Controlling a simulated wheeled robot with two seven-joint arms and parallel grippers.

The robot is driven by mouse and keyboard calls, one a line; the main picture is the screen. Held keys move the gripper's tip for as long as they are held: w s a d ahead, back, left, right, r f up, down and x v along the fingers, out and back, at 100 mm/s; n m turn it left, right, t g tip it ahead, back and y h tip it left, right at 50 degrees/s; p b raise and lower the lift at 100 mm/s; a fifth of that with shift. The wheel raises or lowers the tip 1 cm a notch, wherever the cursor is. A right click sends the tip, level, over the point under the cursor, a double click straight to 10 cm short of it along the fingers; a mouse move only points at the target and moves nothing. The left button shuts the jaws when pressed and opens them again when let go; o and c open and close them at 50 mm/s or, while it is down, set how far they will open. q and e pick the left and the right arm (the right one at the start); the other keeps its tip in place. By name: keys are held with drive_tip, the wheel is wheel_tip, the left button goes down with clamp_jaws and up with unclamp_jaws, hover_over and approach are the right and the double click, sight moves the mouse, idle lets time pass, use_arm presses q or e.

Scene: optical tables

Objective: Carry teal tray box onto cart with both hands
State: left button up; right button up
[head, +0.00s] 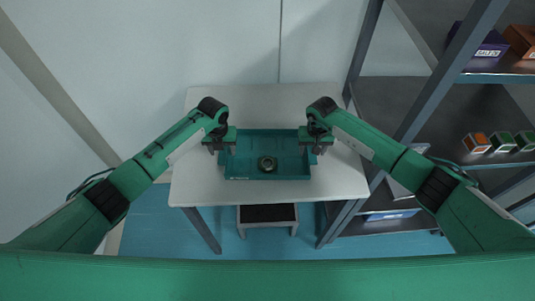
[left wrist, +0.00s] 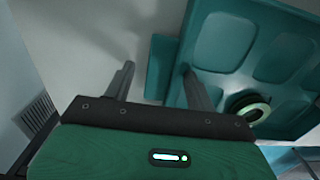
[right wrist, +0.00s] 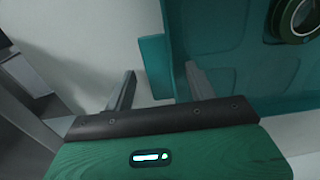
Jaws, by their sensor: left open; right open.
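The teal tray box (head: 285,174) sits on the white table, with a round green ring-like part (head: 268,163) inside it. My left gripper (head: 219,147) is open at the tray's left side. In the left wrist view its fingers (left wrist: 158,88) stand apart around the teal side tab (left wrist: 160,66), one finger beside the tray wall. My right gripper (head: 317,147) is open at the tray's right side. In the right wrist view its fingers (right wrist: 160,88) stand apart on either side of the teal tab (right wrist: 155,66). I cannot tell whether any finger touches the tray. No cart is clearly identifiable.
The white table (head: 330,185) has free room around the tray. A low grey stand with a dark top (head: 268,213) is on the floor below the front edge. A grey shelf rack (head: 400,100) with several boxes stands at the right.

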use_arm(q)
drive_tip(key=c, duration=1.2)
use_arm(e)
drive_tip(key=c, duration=1.2)
use_arm(q)
drive_tip(key=shift+r, duration=0.15)
use_arm(e)
drive_tip(key=shift+r, duration=0.15)
